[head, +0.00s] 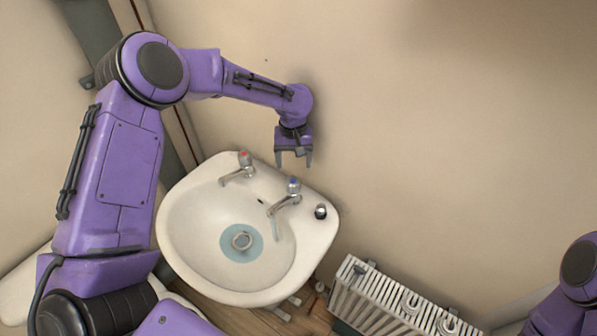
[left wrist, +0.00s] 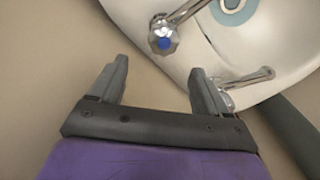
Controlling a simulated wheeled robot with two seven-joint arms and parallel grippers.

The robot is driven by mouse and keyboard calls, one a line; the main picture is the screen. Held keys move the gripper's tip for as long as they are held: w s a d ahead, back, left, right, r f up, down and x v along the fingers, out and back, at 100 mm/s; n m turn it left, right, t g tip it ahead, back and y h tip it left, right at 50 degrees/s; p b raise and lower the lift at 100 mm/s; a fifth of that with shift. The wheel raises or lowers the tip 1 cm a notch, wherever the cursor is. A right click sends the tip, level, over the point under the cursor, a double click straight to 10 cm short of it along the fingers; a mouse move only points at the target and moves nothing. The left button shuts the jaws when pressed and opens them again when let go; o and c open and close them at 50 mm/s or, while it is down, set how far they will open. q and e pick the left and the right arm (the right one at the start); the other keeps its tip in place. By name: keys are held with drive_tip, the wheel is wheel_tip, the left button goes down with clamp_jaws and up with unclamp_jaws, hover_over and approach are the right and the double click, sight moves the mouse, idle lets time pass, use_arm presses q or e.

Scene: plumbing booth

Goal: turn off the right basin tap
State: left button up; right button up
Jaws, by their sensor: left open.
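The right basin tap (head: 293,187) is chrome with a blue mark on its top. A thin stream of water (head: 277,228) appears to fall from its spout. My left gripper (head: 294,160) is open and empty, pointing down just above and behind this tap, apart from it. In the left wrist view, the blue-marked tap handle (left wrist: 163,40) lies beyond the gap between the fingertips (left wrist: 158,66). The other tap (head: 243,165) has a red mark; its spout (left wrist: 250,78) shows beside the right-hand finger. My right gripper is out of view.
The white basin (head: 185,222) is against the wall, with a bluish pool (head: 240,256) around its drain. A small dark round item (head: 320,212) sits on its right rim. A white radiator (head: 375,305) stands low to the right. The wall is close behind my left gripper.

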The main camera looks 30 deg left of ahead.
sight(293, 180)
use_arm(q)
drive_tip(key=f, duration=0.1)
drive_tip(key=s+f+p, duration=0.1)
drive_tip(key=f, duration=0.1)
drive_tip(key=s+f, duration=0.1)
drive_tip(key=shift+s+d+f+p, duration=0.1)
drive_tip(key=shift+s+f+p, duration=0.15)
drive_tip(key=shift+p, duration=0.1)
drive_tip(key=f, duration=0.1)
drive_tip(key=w+f, duration=0.1)
drive_tip(key=f, duration=0.1)
drive_tip(key=shift+w+f, duration=0.45)
drive_tip(key=shift+f, duration=0.05)
drive_tip(key=shift+s+r, duration=0.25)
drive_tip(key=shift+s, duration=0.1)
drive_tip(key=shift+c, duration=0.9)
drive_tip(key=shift+s+r, duration=0.1)
drive_tip(key=shift+s, duration=0.05)
drive_tip(key=c, duration=0.9)
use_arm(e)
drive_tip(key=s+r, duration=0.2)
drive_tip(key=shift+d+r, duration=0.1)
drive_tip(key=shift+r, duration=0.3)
